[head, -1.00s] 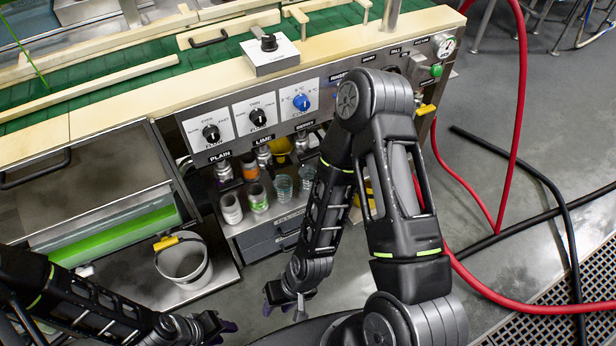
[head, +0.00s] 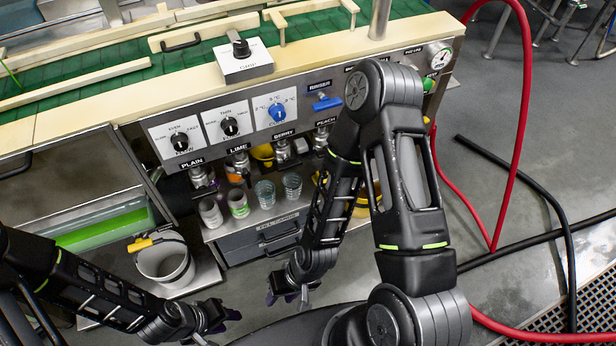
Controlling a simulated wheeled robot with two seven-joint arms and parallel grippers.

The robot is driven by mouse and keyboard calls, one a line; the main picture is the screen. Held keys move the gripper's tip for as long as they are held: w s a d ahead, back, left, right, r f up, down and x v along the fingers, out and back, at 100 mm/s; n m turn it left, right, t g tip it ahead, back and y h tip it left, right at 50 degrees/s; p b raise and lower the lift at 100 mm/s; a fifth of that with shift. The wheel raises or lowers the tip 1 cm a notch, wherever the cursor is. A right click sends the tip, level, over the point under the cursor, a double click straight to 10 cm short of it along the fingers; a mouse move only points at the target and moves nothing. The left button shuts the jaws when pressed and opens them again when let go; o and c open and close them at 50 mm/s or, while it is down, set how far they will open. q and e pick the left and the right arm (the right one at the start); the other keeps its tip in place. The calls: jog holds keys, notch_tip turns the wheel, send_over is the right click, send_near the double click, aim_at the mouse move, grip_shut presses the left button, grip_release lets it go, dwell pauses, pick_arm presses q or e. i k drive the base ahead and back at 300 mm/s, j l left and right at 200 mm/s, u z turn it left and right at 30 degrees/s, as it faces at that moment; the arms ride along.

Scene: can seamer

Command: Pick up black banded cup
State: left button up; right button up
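Several cups stand in a row on the shelf under the machine's spouts. At the left end is a pale grey-white cup (head: 211,212); beside it is a cup with a green band (head: 238,203). Two clear cups (head: 265,193) (head: 292,185) stand to the right. I cannot make out a black band on any cup at this size. My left gripper (head: 222,326) is low in the picture, below the bucket, apart from the cups; it looks open and empty. My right gripper (head: 287,298) hangs below the shelf drawers, open and empty, also apart from the cups.
A grey bucket (head: 164,260) with a yellow clip stands left of the shelf. Drawers (head: 262,240) lie under the cups. The panel with knobs (head: 228,125) and the spouts overhang them. Red hose (head: 515,130) and black hose (head: 530,178) lie at right.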

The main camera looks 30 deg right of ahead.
aim_at(291, 182)
jog(key=l+u, duration=0.1)
jog(key=l, duration=0.85)
jog(key=l+u, duration=0.15)
jog(key=l, duration=0.85)
jog(key=l+u, duration=0.1)
jog(key=l, duration=0.85)
jog(key=k+l+u, duration=0.15)
jog(key=l, duration=0.8)
jog(key=i+l, duration=0.4)
